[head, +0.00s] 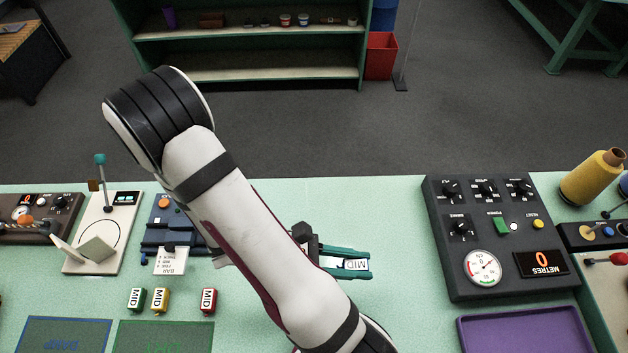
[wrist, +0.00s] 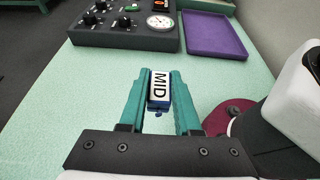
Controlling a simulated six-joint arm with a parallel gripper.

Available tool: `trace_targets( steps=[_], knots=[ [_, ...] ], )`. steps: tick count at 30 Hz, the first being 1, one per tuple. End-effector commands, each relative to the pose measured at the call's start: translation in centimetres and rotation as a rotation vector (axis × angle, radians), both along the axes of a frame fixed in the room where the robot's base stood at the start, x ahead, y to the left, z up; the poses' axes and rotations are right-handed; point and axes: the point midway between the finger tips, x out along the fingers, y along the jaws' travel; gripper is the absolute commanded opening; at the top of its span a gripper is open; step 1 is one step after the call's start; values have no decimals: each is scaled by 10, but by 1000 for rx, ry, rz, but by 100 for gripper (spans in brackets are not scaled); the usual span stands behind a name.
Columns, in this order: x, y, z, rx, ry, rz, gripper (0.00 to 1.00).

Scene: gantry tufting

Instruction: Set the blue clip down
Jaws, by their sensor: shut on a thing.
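The blue clip (wrist: 158,91) has a white top label reading MID and sits between the two teal fingers in the wrist view. My gripper (wrist: 160,74) is shut on it. In the head view, the gripper (head: 366,264) is over the green table, left of the dark control panel, and the clip's white label (head: 355,265) shows between the fingers. I cannot tell whether the clip touches the table. My arm hides part of the table behind the gripper.
Green (head: 136,299), yellow (head: 160,300) and red (head: 208,301) clips stand at left, near blue-outlined (head: 65,328) and green-outlined (head: 165,335) mats. The control panel (head: 500,235) and purple tray (head: 525,330) are at right. Bare table lies between the gripper and the panel.

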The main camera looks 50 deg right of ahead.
Motion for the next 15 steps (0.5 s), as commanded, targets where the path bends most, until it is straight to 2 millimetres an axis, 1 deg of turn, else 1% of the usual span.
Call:
trace_targets(
  steps=[2,5,8,9,11,12,14,15],
  knots=[
    [8,0,-1,1,-1,29,0],
    [35,0,-3,0,-3,125,0],
    [77,4,0,0,-4,290,0],
    [95,7,4,-1,-5,368,0],
    [124,12,12,-2,-8,497,0],
    [144,17,20,-1,-8,592,0],
    [174,26,36,-2,-10,748,0],
    [194,33,49,-4,-11,857,0]
  ],
)
